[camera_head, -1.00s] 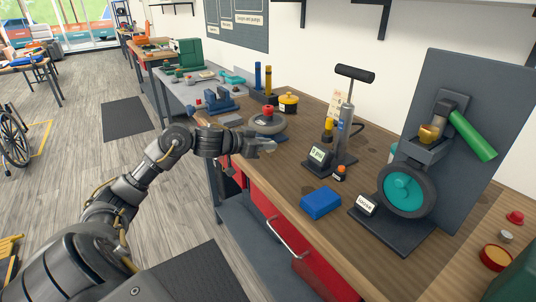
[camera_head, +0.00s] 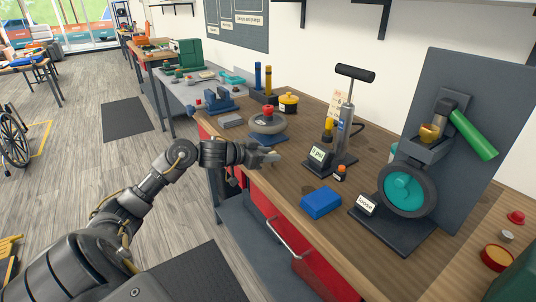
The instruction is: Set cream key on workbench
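The wooden workbench (camera_head: 291,186) runs diagonally from the back left to the front right. My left gripper (camera_head: 268,157) reaches over its near edge, just in front of a grey disc with a red knob (camera_head: 268,121). Its fingers are small and light grey here, and I cannot tell whether they are apart or closed on something. I cannot make out a cream key for certain; if one is between the fingers, it is too small to tell. My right gripper is not in view.
A blue block (camera_head: 321,203), a pump stand with a gauge (camera_head: 321,156), and a wheel stand labelled "loose" (camera_head: 404,190) stand on the bench. A blue vise (camera_head: 222,99) is farther back. Bare wood lies between my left gripper and the blue block.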

